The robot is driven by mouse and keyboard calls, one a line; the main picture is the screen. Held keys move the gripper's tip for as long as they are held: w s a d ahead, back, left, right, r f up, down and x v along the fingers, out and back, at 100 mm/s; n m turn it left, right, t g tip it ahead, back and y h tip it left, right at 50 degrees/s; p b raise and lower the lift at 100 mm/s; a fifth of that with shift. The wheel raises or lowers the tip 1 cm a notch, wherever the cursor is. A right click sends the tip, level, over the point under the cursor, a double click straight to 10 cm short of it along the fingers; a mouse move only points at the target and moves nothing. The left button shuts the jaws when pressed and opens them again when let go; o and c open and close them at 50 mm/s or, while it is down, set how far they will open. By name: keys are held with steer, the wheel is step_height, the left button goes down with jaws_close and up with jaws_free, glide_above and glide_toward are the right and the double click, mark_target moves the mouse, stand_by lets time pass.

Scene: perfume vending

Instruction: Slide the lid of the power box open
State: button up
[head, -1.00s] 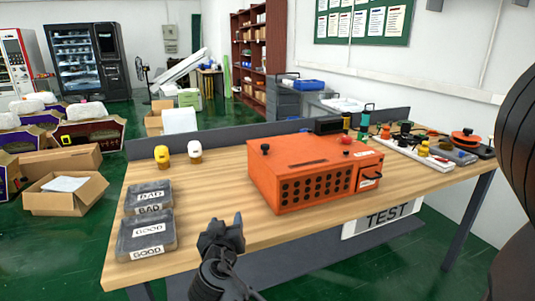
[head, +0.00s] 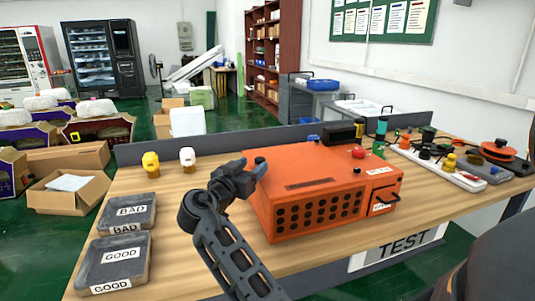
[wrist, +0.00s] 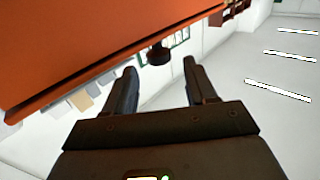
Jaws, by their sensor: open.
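The orange power box (head: 318,212) stands on the wooden table, its front full of round black holes. Its orange lid (head: 300,165) covers the top, with a dark label strip near the front edge. My gripper (head: 254,170) is open at the lid's left end. In the wrist view, a black knob (wrist: 158,54) sticks out from the orange surface (wrist: 90,40). It lies ahead of the gap between my open fingers (wrist: 160,85), with nothing between them.
On the table's left are the BAD tray (head: 128,212), the GOOD tray (head: 115,262), a yellow bottle (head: 151,164) and a white bottle (head: 187,159). A power strip (head: 440,166) and an orange reel (head: 485,152) sit at right. The wood before the trays' right side is clear.

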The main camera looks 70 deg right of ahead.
steer(key=d, duration=0.2)
steer(key=d+p, duration=0.1)
steer(key=d, duration=0.1)
steer(key=d+p, duration=0.1)
steer(key=d, duration=0.2)
steer(key=shift+s+d, duration=0.1)
steer(key=shift+s, duration=0.2)
jaws_close()
